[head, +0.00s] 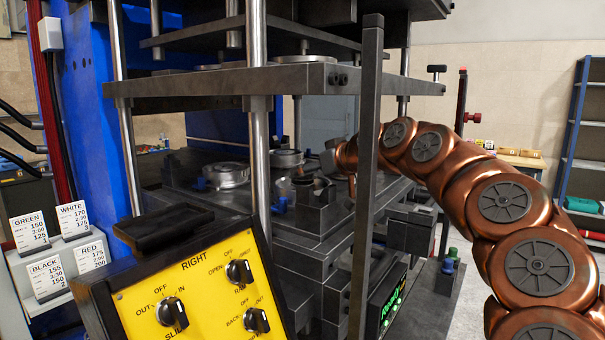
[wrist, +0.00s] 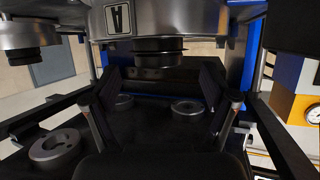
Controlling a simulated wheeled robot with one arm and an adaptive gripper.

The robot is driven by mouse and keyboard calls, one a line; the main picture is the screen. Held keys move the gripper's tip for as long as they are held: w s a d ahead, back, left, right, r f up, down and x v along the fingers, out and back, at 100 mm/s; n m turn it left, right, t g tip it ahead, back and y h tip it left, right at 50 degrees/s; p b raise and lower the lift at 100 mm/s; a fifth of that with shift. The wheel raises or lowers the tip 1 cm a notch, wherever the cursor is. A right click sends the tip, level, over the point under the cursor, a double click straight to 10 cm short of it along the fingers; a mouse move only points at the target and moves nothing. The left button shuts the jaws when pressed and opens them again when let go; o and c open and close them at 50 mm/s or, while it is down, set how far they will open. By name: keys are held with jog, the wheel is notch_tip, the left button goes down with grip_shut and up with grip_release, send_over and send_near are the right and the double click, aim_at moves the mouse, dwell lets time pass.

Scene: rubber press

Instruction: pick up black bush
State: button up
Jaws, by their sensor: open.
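A dark, ribbed round piece (wrist: 158,50), which looks like the black bush, hangs under a metal cylinder marked "A" in the wrist view. My gripper (wrist: 158,82) is open, with one dark finger on each side below the bush. Nothing shows between the fingers, and the bush sits above and beyond them, apart as far as I can tell. In the head view my copper arm reaches into the press from the right. The gripper is partly hidden there behind the grey upright, and I cannot make out the bush clearly.
The press's upper plate (head: 225,82) and grey upright (head: 366,180) bound the space around my arm. Metal ring moulds (head: 227,175) stand on the lower plate; one ring (wrist: 57,148) is near at left. Another metal core (wrist: 28,35) hangs at left. A yellow control panel (head: 205,305) stands in front.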

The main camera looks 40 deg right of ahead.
jog(key=p+x, duration=0.1)
jog(key=x, duration=0.2)
jog(key=shift+w+f, duration=0.2)
jog(key=shift+w, duration=0.1)
jog(key=c, duration=1.1)
jog(key=shift+r, duration=0.15)
